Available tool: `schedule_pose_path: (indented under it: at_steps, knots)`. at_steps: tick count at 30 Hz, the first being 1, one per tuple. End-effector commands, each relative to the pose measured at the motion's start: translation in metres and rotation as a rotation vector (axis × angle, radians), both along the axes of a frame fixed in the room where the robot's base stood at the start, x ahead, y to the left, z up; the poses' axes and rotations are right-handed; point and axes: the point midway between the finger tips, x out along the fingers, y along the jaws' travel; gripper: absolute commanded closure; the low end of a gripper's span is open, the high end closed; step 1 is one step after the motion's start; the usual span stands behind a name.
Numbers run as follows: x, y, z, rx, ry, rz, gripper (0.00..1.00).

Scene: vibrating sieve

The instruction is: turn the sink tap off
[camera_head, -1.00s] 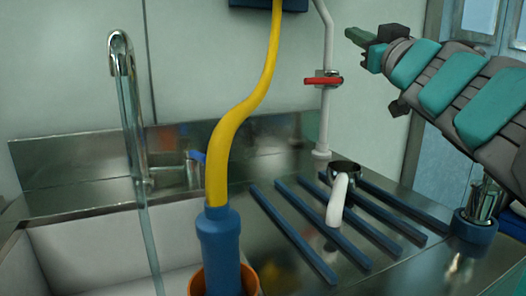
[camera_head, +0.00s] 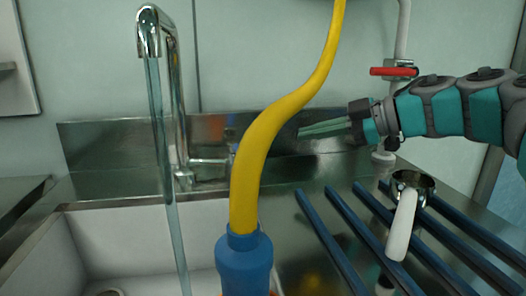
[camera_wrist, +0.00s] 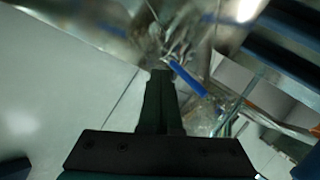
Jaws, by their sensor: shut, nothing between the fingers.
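The chrome sink tap (camera_head: 172,90) stands at the left of the head view, and a stream of water (camera_head: 166,180) runs from its spout into the white sink (camera_head: 110,235). The tap's blue lever (camera_wrist: 187,78) shows in the wrist view, just ahead and right of my fingertips. In the head view the lever is mostly hidden behind the yellow hose. My gripper (camera_head: 302,132) is shut and empty, pointing left towards the tap's base from the right of the hose. Its fingers also show in the wrist view (camera_wrist: 159,76). I cannot tell whether they touch the lever.
The yellow hose (camera_head: 275,120) rises from a blue fitting (camera_head: 244,262) between my gripper and the tap. A red-handled valve (camera_head: 393,71) sits on a white pipe above my arm. Blue bars (camera_head: 330,240) and a white-handled metal cup (camera_head: 404,222) lie on the counter at right.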

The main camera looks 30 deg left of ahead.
Motion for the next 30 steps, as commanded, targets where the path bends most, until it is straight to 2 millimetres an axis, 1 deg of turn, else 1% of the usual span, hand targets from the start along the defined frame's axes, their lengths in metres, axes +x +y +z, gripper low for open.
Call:
schedule_pose_path:
  at_steps: [1, 4, 13, 17, 20, 30]
  knots:
    - [-0.001, -0.001, -0.005, -0.015, 0.006, 0.012, 1.00]
    - [-0.002, -0.002, -0.010, -0.031, 0.012, 0.022, 1.00]
    - [-0.003, -0.002, -0.010, -0.032, 0.012, 0.022, 1.00]
    - [-0.006, 0.001, -0.011, -0.031, 0.011, 0.023, 1.00]
    - [-0.012, 0.007, -0.013, -0.031, 0.010, 0.023, 1.00]
    - [-0.045, 0.036, -0.019, -0.031, 0.012, 0.025, 1.00]
